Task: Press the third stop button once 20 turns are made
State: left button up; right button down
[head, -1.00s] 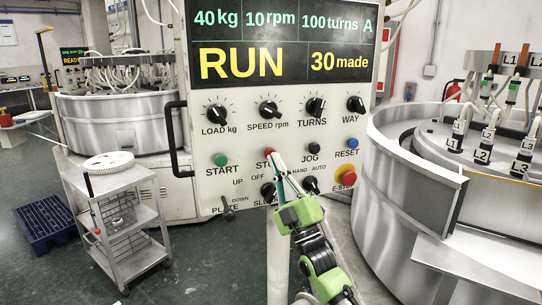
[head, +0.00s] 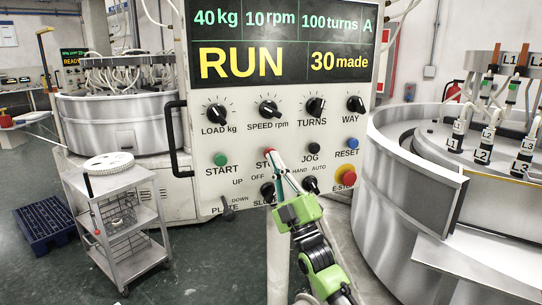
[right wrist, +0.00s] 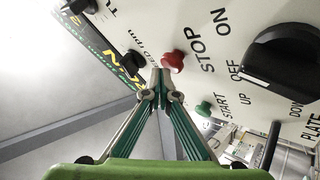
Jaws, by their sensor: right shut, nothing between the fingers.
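The grey control panel (head: 240,183) shows a display (head: 282,45) that reads RUN, 100 turns and 30 made. Its red STOP button (head: 268,152) is partly hidden in the head view by my right gripper (head: 274,160). In the right wrist view the STOP button (right wrist: 174,61) is right at the fingertips of my right gripper (right wrist: 160,75), which are shut with nothing between them. I cannot tell whether they touch or press the button. My left gripper is not in view.
A green START button (head: 221,159), a black JOG button (head: 314,149), a blue RESET button (head: 352,143) and a yellow-based E-STOP (head: 345,172) surround STOP. A steel lapping machine (head: 410,200) stands right, a trolley (head: 115,180) left. A farther display (head: 74,55) reads READY.

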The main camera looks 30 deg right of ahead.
jog(key=shift+w+d+b, duration=0.1)
jog(key=shift+w+b, duration=0.2)
jog(key=shift+w, duration=0.15)
dwell(0.4)
jog(key=shift+s, duration=0.15)
jog(key=shift+s+a+p, duration=0.2)
jog(key=shift+s+p, duration=0.25)
jog(key=shift+s, duration=0.3)
jog(key=s+p, duration=0.1)
jog(key=s, duration=0.1)
jog(key=s+a+p, duration=0.1)
jog(key=s, duration=0.1)
jog(key=shift+s, duration=0.4)
dwell(0.9)
